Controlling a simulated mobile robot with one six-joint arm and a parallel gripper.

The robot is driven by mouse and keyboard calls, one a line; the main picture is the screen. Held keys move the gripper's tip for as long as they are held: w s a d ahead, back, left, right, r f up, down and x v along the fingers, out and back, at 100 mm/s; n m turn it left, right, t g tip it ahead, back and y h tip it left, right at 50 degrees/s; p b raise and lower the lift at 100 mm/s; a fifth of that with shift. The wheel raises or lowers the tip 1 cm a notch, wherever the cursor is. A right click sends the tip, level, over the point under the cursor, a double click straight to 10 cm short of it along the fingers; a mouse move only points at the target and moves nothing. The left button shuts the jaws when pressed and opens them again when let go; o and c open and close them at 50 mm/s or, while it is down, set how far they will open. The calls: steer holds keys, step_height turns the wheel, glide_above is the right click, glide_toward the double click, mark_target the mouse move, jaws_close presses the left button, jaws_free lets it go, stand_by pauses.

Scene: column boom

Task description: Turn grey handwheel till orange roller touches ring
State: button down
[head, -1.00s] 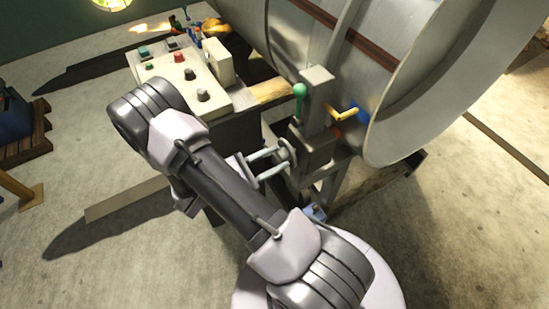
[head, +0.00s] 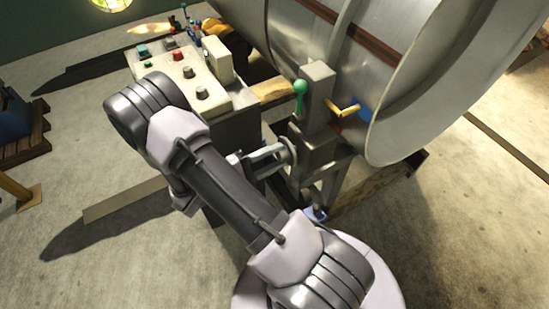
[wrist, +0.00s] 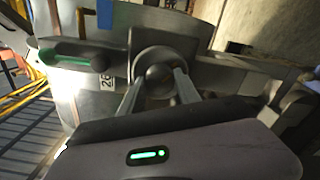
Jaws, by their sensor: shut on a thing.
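The grey handwheel (head: 288,152) is a small round wheel on the side of the metal stand below the drum. In the wrist view the handwheel (wrist: 160,58) faces me, with a round hub in its middle. My gripper (head: 268,158) is shut on it; in the wrist view its two fingers (wrist: 157,80) reach the wheel from either side of the hub. A raised grey ring (head: 337,40) runs round the large drum (head: 400,65) above the stand. I cannot make out the orange roller clearly in either view.
A control desk (head: 205,92) with buttons stands to the left. A dark timber beam (head: 385,178) lies by the stand's foot.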

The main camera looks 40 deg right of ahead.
steer(key=m+b, duration=0.1)
steer(key=m, duration=0.3)
steer(key=shift+f+b, duration=0.1)
steer(key=shift+b, duration=0.3)
steer(key=shift+m+b, duration=0.75)
steer(key=shift+m, duration=1.05)
steer(key=c, duration=0.9)
jaws_free()
steer(key=shift+o, duration=0.2)
steer(key=p+v, duration=0.3)
steer(key=v, duration=1.4)
steer(key=shift+a+p, duration=0.25)
steer(key=shift+p, duration=0.15)
